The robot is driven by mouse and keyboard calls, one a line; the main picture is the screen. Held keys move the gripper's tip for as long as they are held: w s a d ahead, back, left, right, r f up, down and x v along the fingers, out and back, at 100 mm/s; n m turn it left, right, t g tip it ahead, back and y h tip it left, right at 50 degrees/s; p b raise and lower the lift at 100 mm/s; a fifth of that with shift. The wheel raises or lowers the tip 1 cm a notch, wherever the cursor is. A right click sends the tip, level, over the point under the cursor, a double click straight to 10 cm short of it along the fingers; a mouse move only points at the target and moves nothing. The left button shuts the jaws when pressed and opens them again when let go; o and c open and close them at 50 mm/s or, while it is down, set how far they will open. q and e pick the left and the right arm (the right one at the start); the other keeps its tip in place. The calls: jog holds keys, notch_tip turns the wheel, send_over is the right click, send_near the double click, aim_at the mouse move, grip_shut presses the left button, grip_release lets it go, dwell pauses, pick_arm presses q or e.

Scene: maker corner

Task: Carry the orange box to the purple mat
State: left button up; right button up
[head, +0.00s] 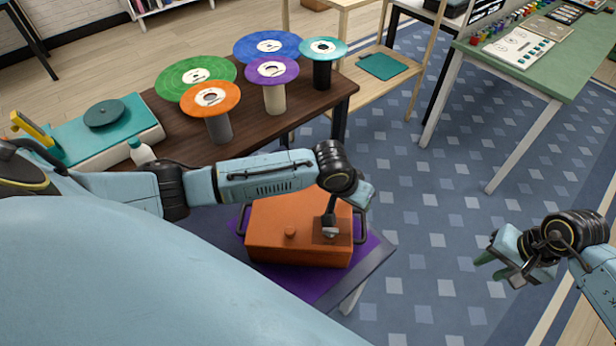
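The orange box (275,228) sits on the purple mat (372,247), which lies on a low table in front of me.
A dark brown table (170,117) behind holds several coloured discs on stands and a turntable (104,116). A wooden shelf (345,66) and a green-topped table (545,62) stand farther back. The patterned blue rug (430,215) is clear between the tables.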

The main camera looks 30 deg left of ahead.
notch_tip(320, 180, up, 10)
jog(key=d, duration=0.1)
jog(key=shift+d, duration=0.1)
dwell(0.5)
